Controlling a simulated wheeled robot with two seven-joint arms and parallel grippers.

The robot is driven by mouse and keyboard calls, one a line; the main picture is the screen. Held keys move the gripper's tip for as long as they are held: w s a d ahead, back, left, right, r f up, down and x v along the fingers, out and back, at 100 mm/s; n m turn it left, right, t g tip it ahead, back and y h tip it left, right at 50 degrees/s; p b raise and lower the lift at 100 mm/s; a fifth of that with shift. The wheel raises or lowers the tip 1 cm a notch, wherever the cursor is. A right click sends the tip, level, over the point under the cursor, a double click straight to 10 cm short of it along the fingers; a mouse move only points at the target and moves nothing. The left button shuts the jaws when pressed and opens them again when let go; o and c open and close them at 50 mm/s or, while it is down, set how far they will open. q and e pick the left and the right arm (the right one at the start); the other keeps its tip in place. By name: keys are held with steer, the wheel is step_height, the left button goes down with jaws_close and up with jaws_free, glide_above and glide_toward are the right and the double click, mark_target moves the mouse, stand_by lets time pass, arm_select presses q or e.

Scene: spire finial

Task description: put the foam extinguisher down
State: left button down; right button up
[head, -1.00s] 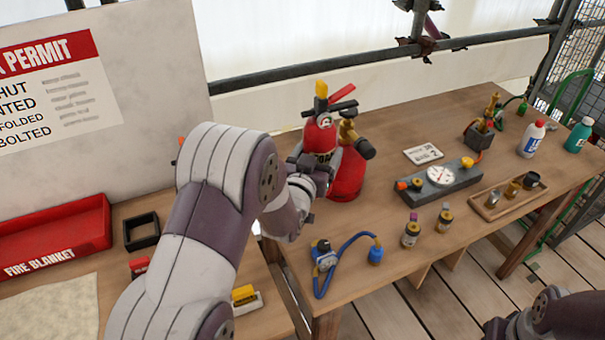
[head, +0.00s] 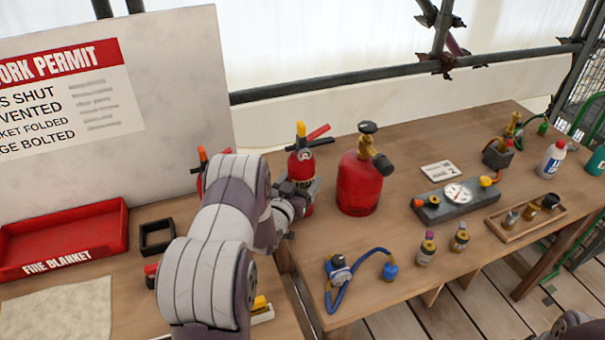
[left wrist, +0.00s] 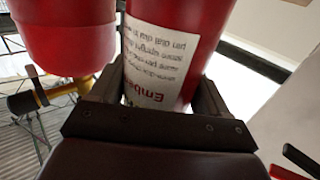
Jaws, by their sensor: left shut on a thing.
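My left gripper (head: 299,192) is shut around the body of a red extinguisher (head: 301,168) with a yellow-and-black top and red lever. It looks upright, left of the red gas cylinder. My arm and gripper hide its lower part, so I cannot tell whether its base touches a table. In the left wrist view the extinguisher (left wrist: 172,35) fills the space between the fingers (left wrist: 160,95), its white label upside down. My right gripper is out of view.
The red gas cylinder (head: 358,185) stands close right of the held extinguisher. The right table holds a gauge block (head: 455,203), a blue hose (head: 345,290) and small bottles. A red fire blanket tray (head: 65,240) and a black square frame (head: 157,236) lie on the left table.

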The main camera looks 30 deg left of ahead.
arm_select(q)
steer(key=shift+r, duration=0.25)
steer(key=shift+f, duration=0.15)
jaws_free()
steer(key=shift+s+f, duration=0.1)
steer(key=shift+s, duration=0.25)
steer(key=s+d, duration=0.1)
steer(key=s, duration=1)
steer(key=shift+s+b, duration=0.3)
steer(key=shift+b, duration=0.05)
